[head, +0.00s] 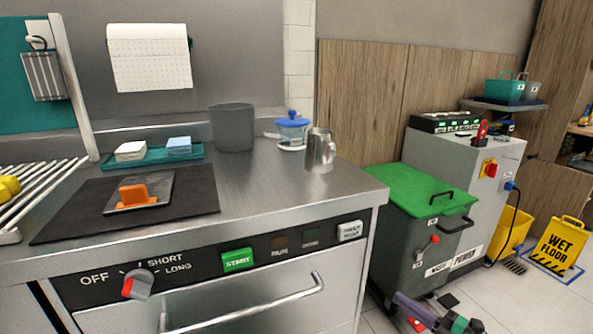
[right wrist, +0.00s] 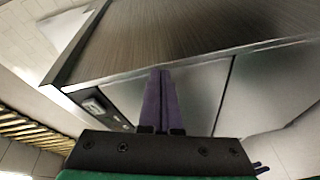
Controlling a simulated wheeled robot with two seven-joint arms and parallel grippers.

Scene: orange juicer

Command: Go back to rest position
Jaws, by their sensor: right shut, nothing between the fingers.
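My right gripper (head: 400,298) shows at the bottom right of the head view, low beside the counter's right end. In the right wrist view its two purple fingers (right wrist: 161,75) are together, with nothing between them. The steel counter (right wrist: 200,40) lies beyond the fingertips in that view. I cannot tell whether they touch it. My left gripper is not in view.
The counter (head: 265,190) holds a grey bin (head: 232,128), a steel jug (head: 320,150), a blue-lidded jar (head: 291,130) and a dark mat (head: 80,215). A green-lidded waste bin (head: 425,190) stands right of it. A wet floor sign (head: 560,242) is farther right.

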